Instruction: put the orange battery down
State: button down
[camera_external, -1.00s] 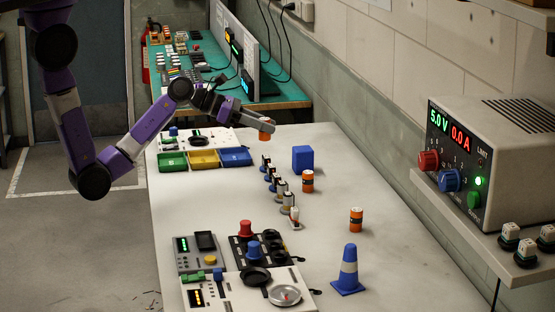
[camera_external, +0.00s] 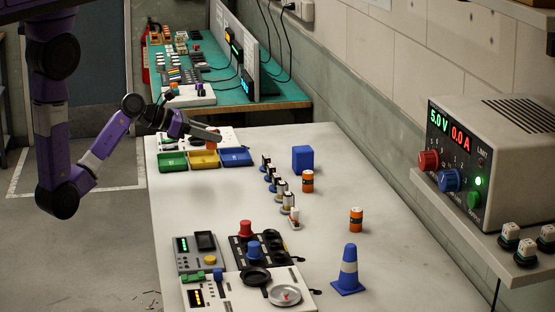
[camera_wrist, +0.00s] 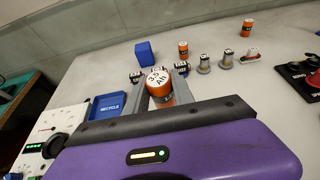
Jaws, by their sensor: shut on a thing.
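My gripper (camera_external: 214,134) is shut on an orange battery (camera_wrist: 161,92), whose white top reads "3.5 Ah" in the wrist view. The two fingers (camera_wrist: 164,92) stand on either side of it. Two other orange batteries stand upright on the bench, one near the blue block (camera_external: 307,182) and one nearer the camera (camera_external: 356,221).
Green (camera_external: 172,162), yellow (camera_external: 204,160) and blue (camera_external: 237,157) trays stand in a row. A blue block (camera_external: 303,158), a row of small parts (camera_external: 279,188), a striped cone (camera_external: 348,270) and instrument panels (camera_external: 197,252) occupy the bench. The bench's right side has bare areas.

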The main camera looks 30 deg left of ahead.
notch_tip(320, 180, down, 12)
jog(key=shift+r+b, duration=0.1)
jog(key=shift+b, duration=0.65)
jog(key=c, duration=1.1)
grip_release()
jog(key=shift+a, duration=0.1)
jog(key=v, duration=1.2)
